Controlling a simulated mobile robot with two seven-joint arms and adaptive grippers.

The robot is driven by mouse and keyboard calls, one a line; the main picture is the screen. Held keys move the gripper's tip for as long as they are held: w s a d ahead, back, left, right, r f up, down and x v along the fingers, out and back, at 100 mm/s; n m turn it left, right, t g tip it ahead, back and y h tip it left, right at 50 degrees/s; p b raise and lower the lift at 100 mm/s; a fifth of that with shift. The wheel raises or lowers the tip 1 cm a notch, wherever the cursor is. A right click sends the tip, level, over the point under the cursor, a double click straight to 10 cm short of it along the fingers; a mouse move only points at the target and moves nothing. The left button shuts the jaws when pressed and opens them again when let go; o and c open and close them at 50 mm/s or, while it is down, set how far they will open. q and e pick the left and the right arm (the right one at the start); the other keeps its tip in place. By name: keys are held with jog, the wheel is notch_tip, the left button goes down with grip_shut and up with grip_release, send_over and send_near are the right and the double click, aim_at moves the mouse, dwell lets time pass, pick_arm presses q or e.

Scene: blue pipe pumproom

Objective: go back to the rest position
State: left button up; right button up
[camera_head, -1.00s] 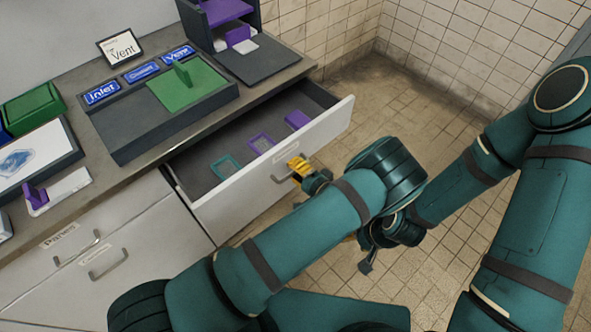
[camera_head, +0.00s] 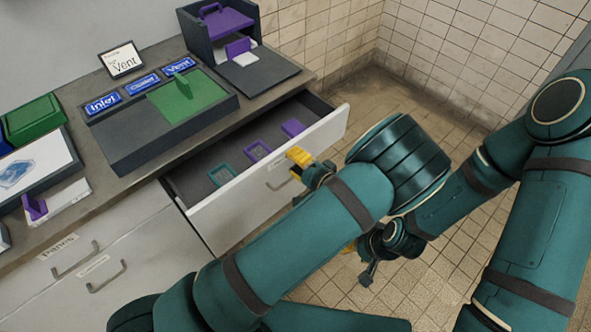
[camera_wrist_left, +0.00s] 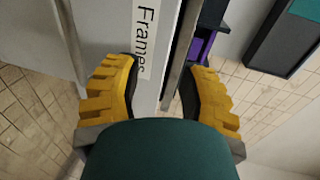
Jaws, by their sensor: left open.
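My left gripper (camera_head: 299,160) has yellow fingers and is open and empty. In the head view it is beside the front of the pulled-out drawer (camera_head: 235,200), near the drawer's handle (camera_head: 279,180), which is not gripped. In the left wrist view my open fingers (camera_wrist_left: 160,90) spread apart in front of a pale panel with a "Frames" label (camera_wrist_left: 145,40). My right gripper (camera_head: 362,258) is low in the head view, partly hidden behind my left arm; its fingers cannot be made out clearly.
The drawer holds a teal frame (camera_head: 222,175) and purple frames (camera_head: 257,151). The counter (camera_head: 75,232) carries a dark tray (camera_head: 115,145) with blue labels and a green plate, and a dark stand (camera_head: 195,45). Tiled floor (camera_head: 400,110) is open beyond the drawer.

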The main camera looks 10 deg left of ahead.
pick_arm(q)
jog(key=shift+r, duration=0.25)
dwell(0.3)
jog(key=s+a+f+n+g+h, duration=0.1)
jog(key=s+a+f+g+h, duration=0.2)
jog(key=s+f+g, duration=0.4)
jog(key=s+a+f+n+g+h, duration=0.25)
jog(key=s+f+g, duration=0.2)
jog(key=s, duration=0.45)
jog(key=s+d+f+n+g+h, duration=0.2)
jog(key=s+d+h, duration=0.35)
jog(key=h, duration=0.25)
jog(key=shift+w+a+r+n+t+h, duration=0.15)
jog(key=shift+w+r+n+t+h, duration=0.25)
jog(key=shift+r+n+t, duration=0.4)
jog(key=shift+w+a+r+n+t+h, duration=0.15)
jog(key=shift+w+r+n+t+h, duration=0.4)
jog(key=shift+t, duration=0.5)
jog(key=shift+w+a+r+n+t+h, duration=0.15)
jog(key=shift+w+r+n+t+h, duration=0.25)
jog(key=shift+r+t, duration=0.45)
